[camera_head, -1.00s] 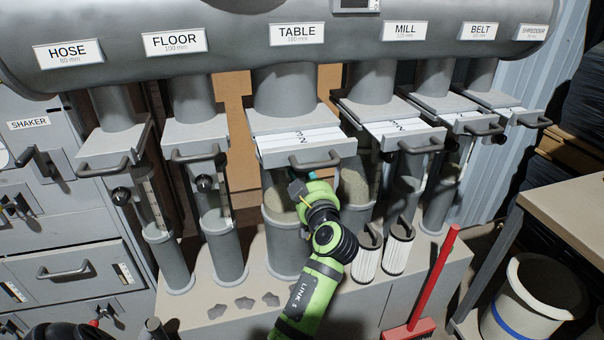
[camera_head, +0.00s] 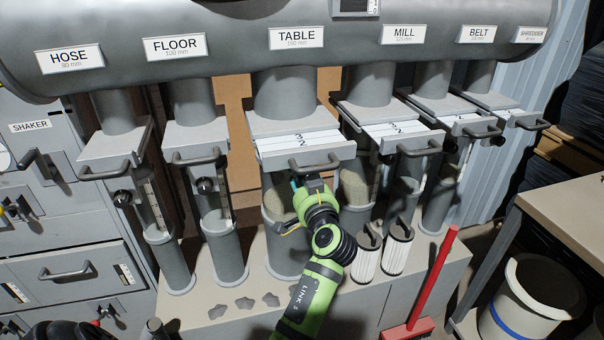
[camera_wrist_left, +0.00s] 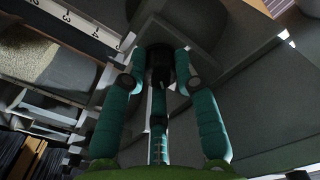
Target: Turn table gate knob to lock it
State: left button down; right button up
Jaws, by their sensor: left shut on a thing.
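The TABLE gate (camera_head: 330,151) is a pale plate with numbered marks and a dark bar handle (camera_head: 306,168), under the TABLE label (camera_head: 296,38). It stands out toward me from its pipe. My left gripper (camera_head: 303,183), on a green arm, is just below the handle and hides the gate's knob in the head view. In the left wrist view, the teal fingers of my left gripper (camera_wrist_left: 161,70) are closed around the black knob (camera_wrist_left: 159,56), one on each side. The gate's number scale (camera_wrist_left: 88,26) shows at upper left there. My right gripper is not in view.
Neighbouring gates such as FLOOR (camera_head: 195,138) and MILL (camera_head: 405,135) have similar handles close on both sides. Two pleated filters (camera_head: 397,250) stand right of my arm. A red broom (camera_head: 435,285) and a white bucket (camera_head: 530,300) are at right.

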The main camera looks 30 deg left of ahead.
pick_arm(q)
jog(key=shift+a+r+m+p, duration=0.15)
jog(key=shift+m+p, duration=1)
jog(key=shift+m, duration=1.3)
jog(key=shift+r+m+p, duration=0.1)
jog(key=shift+m+p, duration=1.05)
jog(key=shift+m, duration=1.3)
jog(key=c, duration=1)
grip_release()
jog(key=shift+o, duration=0.3)
jog(key=shift+a+f, duration=0.1)
jog(key=shift+f, duration=0.05)
